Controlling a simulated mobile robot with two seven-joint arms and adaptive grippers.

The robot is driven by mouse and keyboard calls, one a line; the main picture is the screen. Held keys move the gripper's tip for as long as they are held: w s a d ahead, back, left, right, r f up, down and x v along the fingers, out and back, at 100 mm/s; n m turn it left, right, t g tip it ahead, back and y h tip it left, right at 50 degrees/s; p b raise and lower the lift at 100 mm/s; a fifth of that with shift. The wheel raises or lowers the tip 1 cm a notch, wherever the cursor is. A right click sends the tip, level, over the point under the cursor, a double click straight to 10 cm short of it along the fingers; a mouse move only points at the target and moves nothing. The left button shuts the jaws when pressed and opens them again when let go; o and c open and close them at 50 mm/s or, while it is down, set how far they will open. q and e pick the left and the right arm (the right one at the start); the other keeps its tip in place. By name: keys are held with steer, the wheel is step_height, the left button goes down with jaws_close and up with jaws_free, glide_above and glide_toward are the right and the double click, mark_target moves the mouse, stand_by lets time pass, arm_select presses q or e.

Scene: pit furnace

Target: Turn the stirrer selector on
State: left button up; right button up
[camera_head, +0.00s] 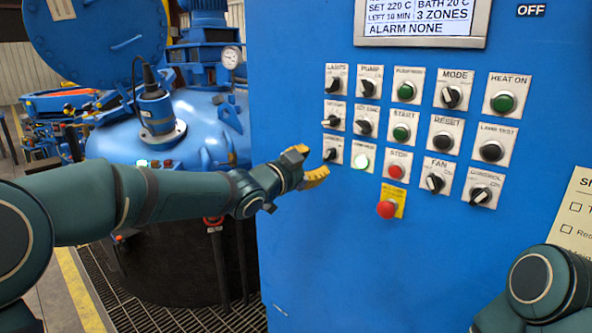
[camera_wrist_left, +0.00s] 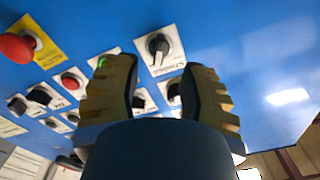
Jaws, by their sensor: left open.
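The selector that I take for the stirrer selector (camera_head: 330,154) is a black knob on a white plate, at the left end of the panel's bottom selector row. Its label is too small to read surely in the head view. In the left wrist view the knob (camera_wrist_left: 158,45) shows upside down, beyond the fingertips and between them. My left gripper (camera_head: 308,164) is open and empty, just left of the knob in the head view. Its two yellow fingers (camera_wrist_left: 158,85) stand apart in the left wrist view, with a gap between them and the knob. My right gripper is out of view.
The blue panel (camera_head: 300,250) carries several selectors and buttons close by. A blue furnace vessel (camera_head: 205,140) stands left.

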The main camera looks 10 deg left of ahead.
arm_select(q)
steer(key=v, duration=0.5)
steer(key=shift+s+a, duration=0.25)
steer(key=shift+s, duration=0.1)
